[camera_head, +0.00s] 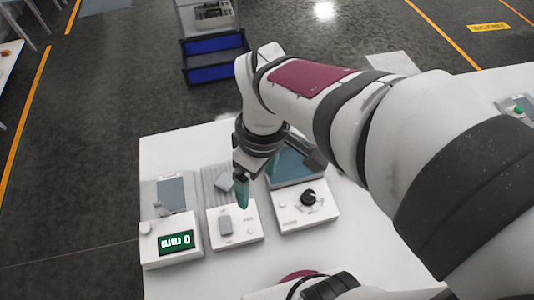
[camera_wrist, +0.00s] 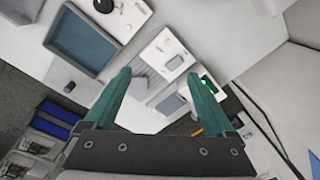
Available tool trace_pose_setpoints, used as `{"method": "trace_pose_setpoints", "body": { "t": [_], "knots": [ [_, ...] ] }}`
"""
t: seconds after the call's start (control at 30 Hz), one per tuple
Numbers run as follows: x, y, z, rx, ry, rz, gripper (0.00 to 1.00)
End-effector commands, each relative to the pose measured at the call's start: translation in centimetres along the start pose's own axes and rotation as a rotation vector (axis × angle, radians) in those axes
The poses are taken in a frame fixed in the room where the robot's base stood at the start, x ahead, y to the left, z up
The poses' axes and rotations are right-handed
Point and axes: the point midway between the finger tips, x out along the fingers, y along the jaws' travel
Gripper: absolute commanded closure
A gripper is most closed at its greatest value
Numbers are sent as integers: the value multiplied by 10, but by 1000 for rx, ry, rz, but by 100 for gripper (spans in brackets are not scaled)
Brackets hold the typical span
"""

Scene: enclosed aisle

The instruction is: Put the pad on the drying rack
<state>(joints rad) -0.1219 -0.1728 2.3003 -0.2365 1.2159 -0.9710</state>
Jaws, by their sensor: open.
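My gripper (camera_head: 242,190) points down over the middle device, with teal fingers. In the wrist view the fingers of my gripper (camera_wrist: 158,76) are spread apart with nothing held between them. A grey ribbed panel (camera_head: 211,190), which looks like the drying rack, lies behind the middle white device; it also shows between the fingers in the wrist view (camera_wrist: 151,78). A small grey-blue block (camera_head: 224,182), possibly the pad, sits on the ribbed panel close to the fingers. Another grey block (camera_head: 225,225) sits on the middle device. I cannot tell for sure which is the pad.
The left device (camera_head: 172,242) shows "0 mm", with a dark grey plate (camera_head: 171,190) behind it. The right device (camera_head: 304,207) has a black knob and a blue tray (camera_head: 292,167) behind it. A blue-edged cart (camera_head: 215,57) stands on the floor beyond the white table (camera_head: 180,140).

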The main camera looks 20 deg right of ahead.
Motion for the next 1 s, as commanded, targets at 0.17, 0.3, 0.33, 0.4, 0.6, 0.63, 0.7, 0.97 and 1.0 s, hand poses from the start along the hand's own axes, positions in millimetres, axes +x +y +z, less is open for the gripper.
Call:
{"method": "trace_pose_setpoints", "body": {
  "t": [0.17, 0.3, 0.33, 0.4, 0.6, 0.63, 0.7, 0.97, 1.0],
  "knots": [
    [-6, -39, 64, 893, 23, -56, 11],
    [-3, -52, 80, 1169, 18, -80, 11],
    [-2, -53, 81, 1187, 16, -81, 11],
    [-2, -54, 81, 1196, 15, -82, 11],
    [-2, -53, 80, 1192, 16, -81, 11],
    [-2, -53, 80, 1191, 16, -81, 11],
    [-3, -53, 80, 1190, 16, -81, 11],
    [-3, -53, 80, 1189, 17, -81, 11],
    [-3, -53, 80, 1189, 17, -81, 11]
  ]
}}
